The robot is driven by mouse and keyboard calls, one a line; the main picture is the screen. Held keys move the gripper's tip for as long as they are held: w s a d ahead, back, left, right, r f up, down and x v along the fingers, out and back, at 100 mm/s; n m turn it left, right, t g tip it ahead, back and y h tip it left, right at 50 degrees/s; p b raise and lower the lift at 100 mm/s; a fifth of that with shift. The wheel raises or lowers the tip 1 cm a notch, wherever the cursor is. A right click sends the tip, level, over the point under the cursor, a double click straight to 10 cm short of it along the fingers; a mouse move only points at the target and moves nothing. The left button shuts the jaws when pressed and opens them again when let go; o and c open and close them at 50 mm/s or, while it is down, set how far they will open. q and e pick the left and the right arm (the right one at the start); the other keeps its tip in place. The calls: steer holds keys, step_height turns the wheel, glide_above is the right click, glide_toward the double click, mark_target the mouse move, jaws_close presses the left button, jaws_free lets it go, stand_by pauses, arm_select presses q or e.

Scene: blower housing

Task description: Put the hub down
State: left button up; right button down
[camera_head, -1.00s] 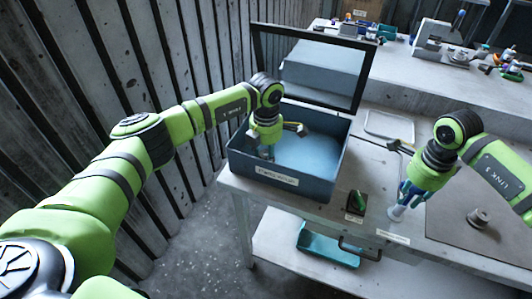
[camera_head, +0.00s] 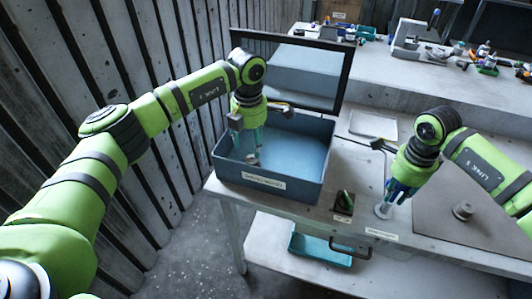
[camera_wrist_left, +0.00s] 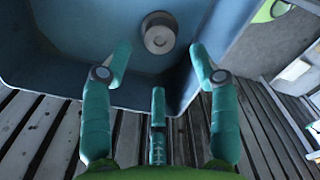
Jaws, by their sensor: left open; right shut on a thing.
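A small grey round hub (camera_head: 253,158) sits inside the blue open box (camera_head: 228,177), near its left wall. In the left wrist view the hub (camera_wrist_left: 158,33) shows as a round disc with a lighter centre, resting on the box floor. My left gripper (camera_head: 250,140) is open above it in the box; in the left wrist view its teal fingers (camera_wrist_left: 160,62) are spread and the hub lies beyond the tips, apart from them. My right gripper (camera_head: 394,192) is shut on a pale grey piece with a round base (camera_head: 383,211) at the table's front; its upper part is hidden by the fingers.
The box's raised lid frame (camera_head: 345,78) stands behind it. A pale tray (camera_head: 374,124) and a dark block with a green part (camera_head: 344,203) lie nearby.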

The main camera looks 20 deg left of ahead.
mark_target(252, 159)
arm_select(q)
step_height(252, 159, up, 5)
steer(key=shift+f, duration=0.1)
arm_select(e)
steer(key=shift+s+f, duration=0.1)
steer(key=shift+s, duration=0.05)
stand_by(0.3)
steer(key=shift+r, duration=1.1)
steer(key=shift+w+r, duration=0.35)
steer(key=shift+r, duration=0.2)
arm_select(q)
steer(key=shift+w, duration=0.2)
arm_select(e)
steer(key=shift+r, duration=0.9)
steer(key=c, duration=1)
jaws_free()
steer(key=shift+s, duration=0.1)
steer(key=shift+o, duration=0.2)
steer(key=shift+s, duration=0.2)
arm_select(q)
steer(key=shift+s, duration=0.3)
steer(key=shift+w, duration=0.1)
arm_select(e)
steer(key=shift+w, duration=0.1)
